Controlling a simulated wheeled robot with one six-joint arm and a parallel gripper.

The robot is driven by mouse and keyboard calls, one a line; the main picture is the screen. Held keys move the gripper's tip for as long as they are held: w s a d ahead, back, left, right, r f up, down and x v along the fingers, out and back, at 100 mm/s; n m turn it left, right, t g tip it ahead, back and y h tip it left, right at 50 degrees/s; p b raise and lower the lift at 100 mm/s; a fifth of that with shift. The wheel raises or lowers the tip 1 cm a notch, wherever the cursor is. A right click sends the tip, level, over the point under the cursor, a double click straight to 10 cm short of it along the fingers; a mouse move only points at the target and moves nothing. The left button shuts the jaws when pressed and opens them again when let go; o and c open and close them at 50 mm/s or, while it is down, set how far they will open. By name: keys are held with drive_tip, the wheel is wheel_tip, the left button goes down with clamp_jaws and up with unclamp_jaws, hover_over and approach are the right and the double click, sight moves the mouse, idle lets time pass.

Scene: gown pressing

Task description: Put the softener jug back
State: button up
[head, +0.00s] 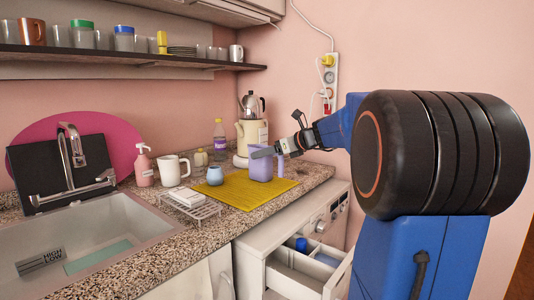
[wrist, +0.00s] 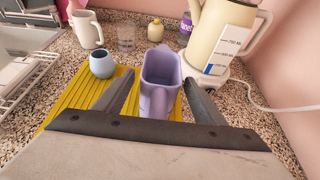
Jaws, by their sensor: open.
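The lavender jug (head: 259,168) stands upright on the yellow ribbed mat (head: 231,193) on the counter. My gripper (wrist: 160,79) is open, with one finger to the left of the jug and one to the right. It also shows in the head view (head: 271,155), in front of the jug's upper part. I cannot tell whether either finger touches the jug.
A blue cup (wrist: 102,63) stands left of the jug, with a white mug (head: 174,170) beyond it. A cream kettle (wrist: 220,31) stands behind right. A wire rack (head: 205,210) lies at left near the sink (head: 170,232). An open, divided drawer (head: 292,282) juts out below the counter.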

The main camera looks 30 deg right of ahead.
drive_tip(key=v, duration=1.2)
drive_tip(key=shift+s, duration=0.1)
idle(0.4)
